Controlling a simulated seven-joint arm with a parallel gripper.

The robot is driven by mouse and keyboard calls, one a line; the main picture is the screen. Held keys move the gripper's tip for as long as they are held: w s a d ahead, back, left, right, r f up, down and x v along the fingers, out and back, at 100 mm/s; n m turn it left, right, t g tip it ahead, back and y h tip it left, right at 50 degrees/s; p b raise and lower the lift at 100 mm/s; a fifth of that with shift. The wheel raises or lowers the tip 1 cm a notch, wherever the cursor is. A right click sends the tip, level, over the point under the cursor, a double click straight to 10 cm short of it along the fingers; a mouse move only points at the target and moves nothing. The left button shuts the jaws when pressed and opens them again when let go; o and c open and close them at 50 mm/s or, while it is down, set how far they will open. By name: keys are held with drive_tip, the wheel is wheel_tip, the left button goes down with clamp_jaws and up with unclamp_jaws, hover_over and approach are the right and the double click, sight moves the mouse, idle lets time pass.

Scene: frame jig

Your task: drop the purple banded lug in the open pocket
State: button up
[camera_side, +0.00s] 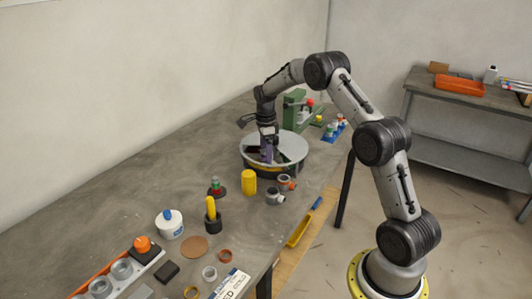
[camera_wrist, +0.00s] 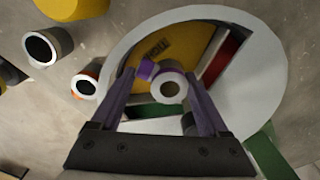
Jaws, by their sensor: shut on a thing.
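My gripper (camera_wrist: 160,82) has purple-grey fingers and is shut on the purple banded lug (camera_wrist: 170,88), a pale ring-ended cylinder with a purple band and a small purple tab. In the side view my gripper (camera_side: 267,153) points down over the round drum (camera_side: 290,148) with a pale top. The wrist view shows the drum's pale cover (camera_wrist: 262,75) with a wide opening under the lug. Inside the open pocket (camera_wrist: 185,42) are a yellow surface with dark lettering, a red strip and a green strip. The lug hides part of it, and its height above the pocket is unclear.
A yellow cylinder (camera_side: 249,182), a grey ring part (camera_side: 275,197) and an orange-banded part (camera_side: 287,182) stand near the drum. A green fixture (camera_side: 295,100) stands behind it. The bench at left is clear.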

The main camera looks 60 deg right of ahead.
drive_tip(key=o, duration=1.4)
drive_tip(key=shift+r, duration=4.55)
